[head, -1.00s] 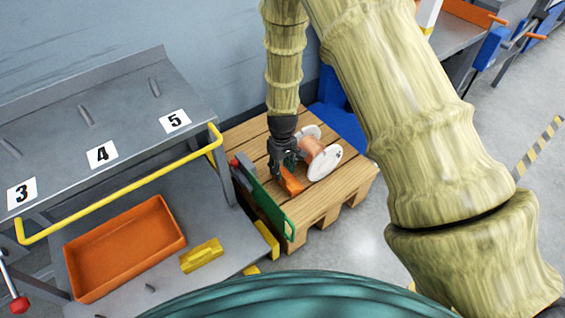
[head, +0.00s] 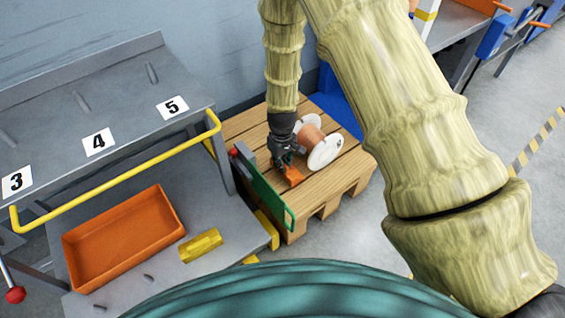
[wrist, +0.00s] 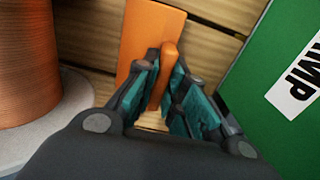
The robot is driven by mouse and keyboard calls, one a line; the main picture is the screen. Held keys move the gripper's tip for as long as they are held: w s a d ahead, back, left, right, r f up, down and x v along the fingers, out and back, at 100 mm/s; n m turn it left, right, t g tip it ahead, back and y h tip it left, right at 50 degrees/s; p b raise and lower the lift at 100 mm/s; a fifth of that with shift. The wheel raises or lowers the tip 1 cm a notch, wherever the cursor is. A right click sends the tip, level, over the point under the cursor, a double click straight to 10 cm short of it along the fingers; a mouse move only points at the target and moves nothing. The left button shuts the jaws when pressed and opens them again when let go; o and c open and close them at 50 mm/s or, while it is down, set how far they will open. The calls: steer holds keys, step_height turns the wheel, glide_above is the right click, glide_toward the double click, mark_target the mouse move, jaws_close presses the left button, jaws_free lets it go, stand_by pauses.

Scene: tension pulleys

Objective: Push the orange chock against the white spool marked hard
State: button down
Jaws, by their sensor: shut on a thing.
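The orange chock (head: 292,175) is low over the wooden pallet, in front of the spool. In the wrist view the chock (wrist: 146,38) has an upright rib, and my gripper (wrist: 160,78) is shut on this rib. In the head view my gripper (head: 284,160) points down beside the spool. The spool (head: 325,153) lies on its side with white flanges and a copper-coloured winding. A dark mark on its near flange is too small to read. In the wrist view the spool (wrist: 28,62) is at the left, with a gap between it and the chock.
A green plate (head: 268,200) stands left of my gripper; in the wrist view the plate (wrist: 270,75) bears a white label ending in "MP". The pallet (head: 325,188) is bare in front of the spool. A grey bench with an orange tray (head: 125,240) and yellow block (head: 201,245) is left.

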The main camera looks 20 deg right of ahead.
steer(key=shift+w+d+p, duration=0.3)
steer(key=shift+d+p, duration=0.05)
steer(key=shift+d, duration=0.45)
steer(key=shift+w+d+p, duration=0.3)
steer(key=shift+d, duration=0.45)
stand_by(0.4)
steer(key=c, duration=1.4)
jaws_free()
steer(key=shift+r, duration=0.15)
step_height(320, 180, up, 12)
steer(key=shift+f, duration=0.15)
